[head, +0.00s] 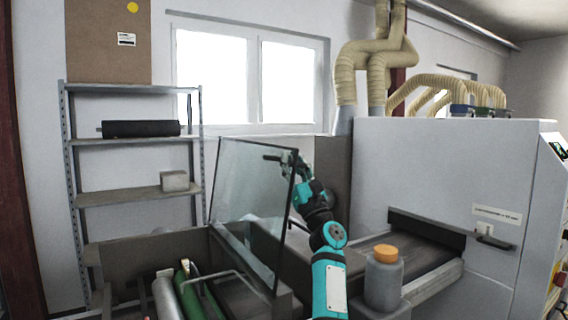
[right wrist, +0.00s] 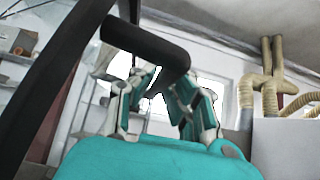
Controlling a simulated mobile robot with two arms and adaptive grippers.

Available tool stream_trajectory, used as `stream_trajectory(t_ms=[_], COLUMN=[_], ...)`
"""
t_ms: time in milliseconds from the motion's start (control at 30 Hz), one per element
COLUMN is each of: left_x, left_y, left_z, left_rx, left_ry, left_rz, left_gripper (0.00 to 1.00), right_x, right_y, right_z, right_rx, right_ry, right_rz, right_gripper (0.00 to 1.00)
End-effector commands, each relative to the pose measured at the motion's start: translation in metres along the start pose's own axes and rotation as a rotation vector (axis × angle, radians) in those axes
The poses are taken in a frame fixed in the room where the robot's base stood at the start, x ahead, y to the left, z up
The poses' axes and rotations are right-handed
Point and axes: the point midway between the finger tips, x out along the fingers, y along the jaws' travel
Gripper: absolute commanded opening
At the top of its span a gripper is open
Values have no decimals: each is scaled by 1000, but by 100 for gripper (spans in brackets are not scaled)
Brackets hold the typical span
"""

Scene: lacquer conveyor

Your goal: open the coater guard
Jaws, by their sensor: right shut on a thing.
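The coater guard (head: 245,195) is a clear panel with a dark edge, standing raised and tilted above the coater in the head view. Its dark bar handle (head: 272,158) sticks out near the top right corner; it shows large in the right wrist view (right wrist: 148,42). My right gripper (head: 291,163) is at that handle, and in the right wrist view its fingers (right wrist: 158,88) are closed about the bar. The fingertips are partly hidden by the handle. My left gripper is not in view.
The coater with its rollers (head: 168,296) lies below the guard. A grey bottle with an orange cap (head: 384,282) stands beside my right arm, near the conveyor belt (head: 400,251). A large grey machine (head: 440,165) stands at right, a shelf (head: 130,140) at back left.

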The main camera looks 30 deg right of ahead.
Motion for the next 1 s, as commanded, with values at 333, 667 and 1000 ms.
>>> stream_trajectory(t_ms=[333, 667, 1000], left_x=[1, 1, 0], left_y=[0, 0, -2], left_z=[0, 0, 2], left_rx=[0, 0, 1], left_ry=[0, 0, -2], left_rz=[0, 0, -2], left_gripper=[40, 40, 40], right_x=[-4, -4, -4], right_y=[-6, -6, -5], right_z=[-7, -5, -3], right_rx=[5, 1, 0], right_ry=[12, 9, 5], right_rz=[-12, -13, -12], right_gripper=[0, 23, 23])
